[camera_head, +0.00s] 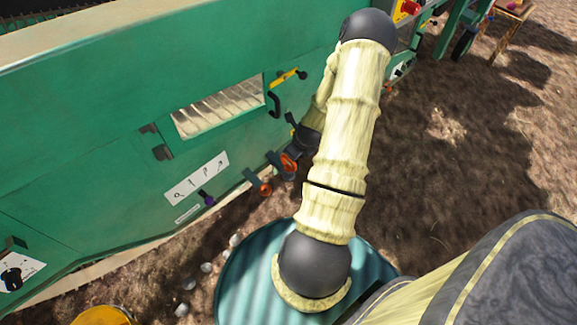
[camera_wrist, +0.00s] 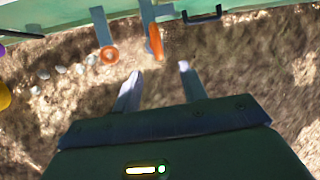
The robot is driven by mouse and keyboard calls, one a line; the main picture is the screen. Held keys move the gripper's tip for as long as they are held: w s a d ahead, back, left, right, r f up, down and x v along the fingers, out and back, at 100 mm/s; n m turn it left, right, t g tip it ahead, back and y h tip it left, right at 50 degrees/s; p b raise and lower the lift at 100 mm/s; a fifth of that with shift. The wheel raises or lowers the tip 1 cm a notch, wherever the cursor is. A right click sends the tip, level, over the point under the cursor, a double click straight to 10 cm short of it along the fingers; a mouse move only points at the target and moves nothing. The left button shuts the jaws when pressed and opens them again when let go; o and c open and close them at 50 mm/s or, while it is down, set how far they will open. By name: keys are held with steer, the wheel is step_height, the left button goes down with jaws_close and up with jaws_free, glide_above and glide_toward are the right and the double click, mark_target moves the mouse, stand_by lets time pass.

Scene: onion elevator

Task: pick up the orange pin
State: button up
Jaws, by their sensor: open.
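Two orange pieces sit on blue-grey brackets at the lower edge of the green machine; I cannot tell for certain which is the orange pin. One is a ring-shaped orange piece (camera_wrist: 109,55), at the left in the wrist view and also in the head view (camera_head: 265,188). The other is a narrow, upright orange piece (camera_wrist: 156,41), which in the head view (camera_head: 289,163) shows beside my arm. My gripper (camera_wrist: 160,70) is open and empty. The narrow piece appears just beyond the gap between its fingertips, apart from them. In the head view my arm largely hides my gripper.
The green machine wall (camera_head: 80,130) fills the left, with a black-and-yellow handle (camera_head: 287,78) and a purple knob (camera_head: 207,198). A dark handle (camera_wrist: 203,14) shows right of the brackets. A yellow bucket (camera_head: 103,315) stands at lower left. Open soil lies to the right.

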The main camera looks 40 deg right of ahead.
steer(key=b, duration=0.2)
glide_above(288, 168)
steer(key=s, duration=0.1)
steer(key=f, duration=1)
steer(key=shift+s+d, duration=0.2)
steer(key=shift+d, duration=0.2)
steer(key=shift+f, duration=0.1)
steer(key=x, duration=0.1)
steer(key=b+x, duration=0.1)
steer(key=x, duration=0.1)
steer(key=b+x, duration=0.1)
steer(key=x, duration=0.1)
steer(key=shift+w+a+f, duration=0.1)
steer(key=shift+a+f, duration=0.05)
steer(key=shift+a, duration=0.2)
jaws_close()
